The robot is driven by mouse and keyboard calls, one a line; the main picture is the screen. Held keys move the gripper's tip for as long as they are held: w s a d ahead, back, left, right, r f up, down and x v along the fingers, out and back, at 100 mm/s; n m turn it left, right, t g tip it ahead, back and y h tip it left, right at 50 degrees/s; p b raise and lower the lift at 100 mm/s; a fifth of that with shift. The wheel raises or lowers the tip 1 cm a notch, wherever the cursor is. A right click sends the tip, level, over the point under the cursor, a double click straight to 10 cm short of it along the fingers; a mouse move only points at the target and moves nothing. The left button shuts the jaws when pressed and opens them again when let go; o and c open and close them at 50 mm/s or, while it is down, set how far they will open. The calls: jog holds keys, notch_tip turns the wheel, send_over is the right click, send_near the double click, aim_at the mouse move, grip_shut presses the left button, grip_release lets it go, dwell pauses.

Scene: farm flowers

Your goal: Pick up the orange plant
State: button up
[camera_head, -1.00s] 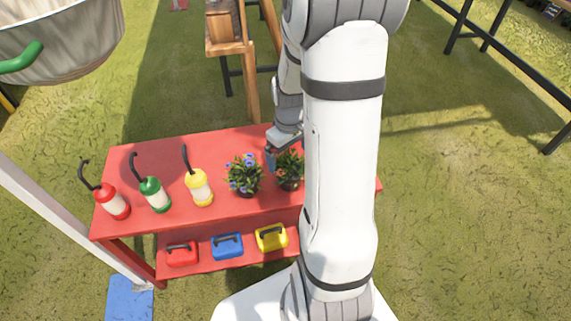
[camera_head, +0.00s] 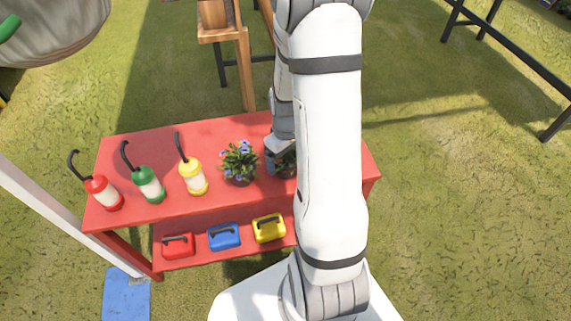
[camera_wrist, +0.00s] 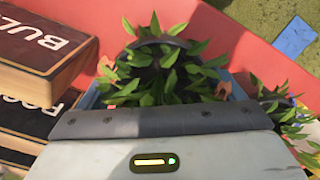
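A leafy green plant (camera_wrist: 150,88) fills the middle of the wrist view, with small orange patches (camera_wrist: 224,88) at its sides. In the head view this plant (camera_head: 287,164) stands on the red table and is mostly hidden behind my arm. My gripper (camera_head: 272,161) is at the plant, with one bluish finger showing on its left. In the wrist view my gripper (camera_wrist: 160,90) has bluish finger parts far apart, on either side of the leaves. It looks open around the plant. Finger contact is hidden.
A blue-flowered plant (camera_head: 240,162) stands close on the left. Yellow (camera_head: 193,178), green (camera_head: 149,185) and red (camera_head: 103,193) lantern-like containers are farther left on the red table (camera_head: 230,197). Dark-faced boxes with lettering (camera_wrist: 45,40) lie close by in the wrist view.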

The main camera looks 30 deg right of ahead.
jog(key=c, duration=0.9)
